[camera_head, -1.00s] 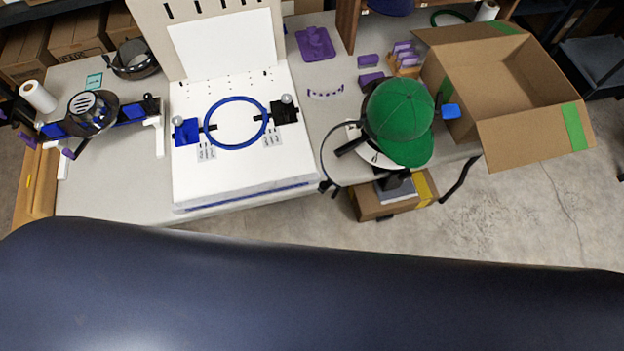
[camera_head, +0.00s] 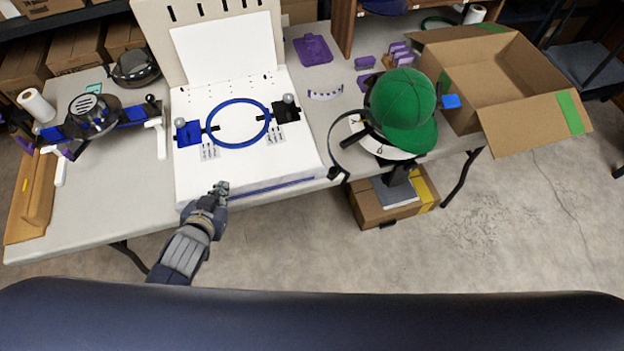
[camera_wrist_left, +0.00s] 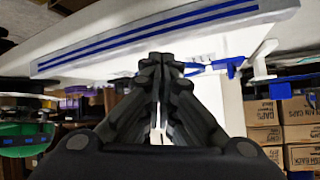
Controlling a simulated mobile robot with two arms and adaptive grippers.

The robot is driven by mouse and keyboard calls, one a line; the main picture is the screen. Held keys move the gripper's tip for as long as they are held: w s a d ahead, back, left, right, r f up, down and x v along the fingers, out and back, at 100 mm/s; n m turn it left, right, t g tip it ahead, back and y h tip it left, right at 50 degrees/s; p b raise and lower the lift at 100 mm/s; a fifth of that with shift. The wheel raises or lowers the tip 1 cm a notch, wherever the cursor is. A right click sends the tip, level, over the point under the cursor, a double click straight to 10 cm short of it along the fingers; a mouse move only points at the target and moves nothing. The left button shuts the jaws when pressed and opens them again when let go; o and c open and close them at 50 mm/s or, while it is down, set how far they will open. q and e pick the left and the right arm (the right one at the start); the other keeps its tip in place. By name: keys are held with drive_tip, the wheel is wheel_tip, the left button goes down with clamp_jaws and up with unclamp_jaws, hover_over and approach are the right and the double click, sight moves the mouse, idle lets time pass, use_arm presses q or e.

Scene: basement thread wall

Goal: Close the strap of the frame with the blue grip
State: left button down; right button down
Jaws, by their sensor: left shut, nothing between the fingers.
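A green cap (camera_head: 403,105) sits on a round white-and-black holder at the table's right part. A blue grip (camera_head: 451,101) sticks out to the right of the cap. A thin dark strap (camera_head: 333,139) curves out to the left of the cap and hangs open, its end (camera_head: 338,174) at the table's front edge. The cap shows partly in the left wrist view (camera_wrist_left: 25,140). My left gripper (camera_head: 221,188) is shut and empty at the front edge of the white board, well left of the strap. The left wrist view shows its fingers (camera_wrist_left: 160,62) together. My right gripper is not in view.
The white board (camera_head: 245,172) carries a blue ring (camera_head: 238,145) between blue and black clamps. A black disc fixture (camera_head: 92,112) stands left. An open cardboard box (camera_head: 535,118) stands right of the cap. Purple parts (camera_head: 313,49) lie behind.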

use_arm(q)
drive_tip(key=w+d+r+m+t+h, duration=0.4)
drive_tip(key=w+d+r+m+h, duration=0.15)
drive_tip(key=r+h, duration=0.4)
drive_tip(key=s+d+m+g+h, duration=0.5)
drive_tip(key=s+m+g+h, duration=0.25)
drive_tip(key=s+g, duration=0.2)
drive_tip(key=p+x, duration=0.2)
drive_tip(key=x, duration=1.1)
drive_tip(key=shift+w+m+t+y, duration=0.3)
drive_tip(key=shift+w+m+t, duration=0.1)
drive_tip(key=shift+t, duration=0.05)
drive_tip(key=shift+d+r, duration=0.1)
drive_tip(key=shift+r, duration=0.05)
